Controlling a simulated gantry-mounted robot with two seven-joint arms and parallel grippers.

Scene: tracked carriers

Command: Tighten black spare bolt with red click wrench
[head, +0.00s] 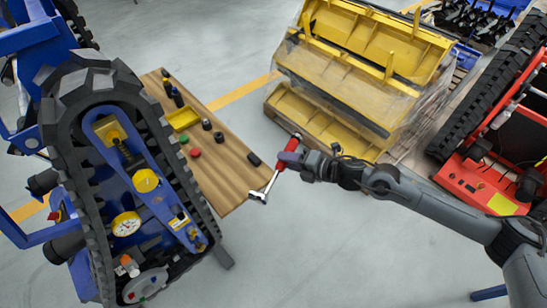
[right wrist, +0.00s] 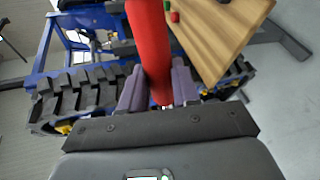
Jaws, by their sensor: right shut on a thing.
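My right gripper (head: 293,158) is shut on the red handle of the click wrench (head: 294,143). The wrench is tilted, and its silver head (head: 258,196) points down and left, near the right edge of the wooden table. In the right wrist view the red handle (right wrist: 150,45) stands between the two purple-grey fingers of the right gripper (right wrist: 159,88). The blue tracked carrier (head: 140,165) stands at the left, apart from the wrench. I cannot tell for sure which of its small dark parts is the black spare bolt. My left gripper is out of view.
Yellow buckets (head: 365,45) stand on pallets behind. A red tracked machine (head: 475,180) is at right. The grey floor in front is clear.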

